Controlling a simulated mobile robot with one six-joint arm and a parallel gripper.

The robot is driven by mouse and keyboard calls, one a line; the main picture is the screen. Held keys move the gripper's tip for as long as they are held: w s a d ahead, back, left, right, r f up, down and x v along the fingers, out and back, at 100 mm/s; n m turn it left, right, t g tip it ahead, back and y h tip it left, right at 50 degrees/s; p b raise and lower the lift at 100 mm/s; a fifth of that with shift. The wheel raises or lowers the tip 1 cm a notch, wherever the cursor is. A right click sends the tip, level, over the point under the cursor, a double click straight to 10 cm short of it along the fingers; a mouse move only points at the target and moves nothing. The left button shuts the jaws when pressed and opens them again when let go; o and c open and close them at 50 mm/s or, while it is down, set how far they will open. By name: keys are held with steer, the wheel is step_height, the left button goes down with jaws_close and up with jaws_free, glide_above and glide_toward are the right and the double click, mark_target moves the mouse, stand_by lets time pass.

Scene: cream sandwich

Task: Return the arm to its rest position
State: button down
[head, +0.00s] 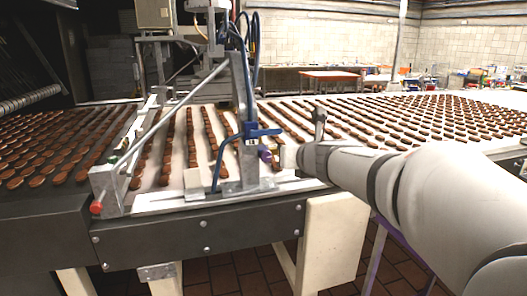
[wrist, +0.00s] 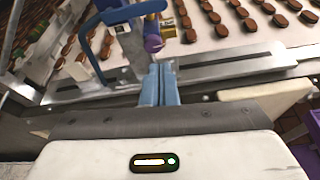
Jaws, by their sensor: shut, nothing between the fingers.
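My gripper (wrist: 161,70) shows in the wrist view as two light blue fingers pressed together, with nothing between them. The fingertips are near a purple cylinder (wrist: 153,44) on the machine frame; I cannot tell whether they touch it. In the head view my arm (head: 345,165) reaches in from the right, over the conveyor's front edge. Its end is close to the blue clamp handle (head: 262,131) and the purple part (head: 265,153). The fingers are hard to make out in the head view.
A wide white conveyor (head: 160,202) carries many rows of brown biscuits. A metal frame (head: 238,110) with blue hoses stands over it, left of my arm. A red table (head: 330,76) stands behind.

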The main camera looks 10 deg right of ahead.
steer(key=s+d+f+m+g+h+p, duration=0.1)
steer(key=s+d+m+g+h+p, duration=0.2)
steer(key=m, duration=0.7)
steer(key=s+d+m+h+p, duration=0.35)
steer(key=s+m, duration=0.25)
steer(key=m, duration=0.4)
steer(key=s+a+f+m+g+y+p, duration=0.2)
steer(key=s+a+f+m+g, duration=0.1)
steer(key=s+m, duration=0.5)
steer(key=s+a+f+m+g+y+p, duration=0.2)
steer(key=s+f+m+g, duration=0.3)
steer(key=s+m, duration=0.3)
steer(key=s+a, duration=0.1)
steer(key=s, duration=0.1)
steer(key=shift+s+a+f+m, duration=0.15)
steer(key=shift+s+m, duration=0.15)
steer(key=shift+s, duration=0.05)
steer(key=c, duration=2.2)
jaws_free()
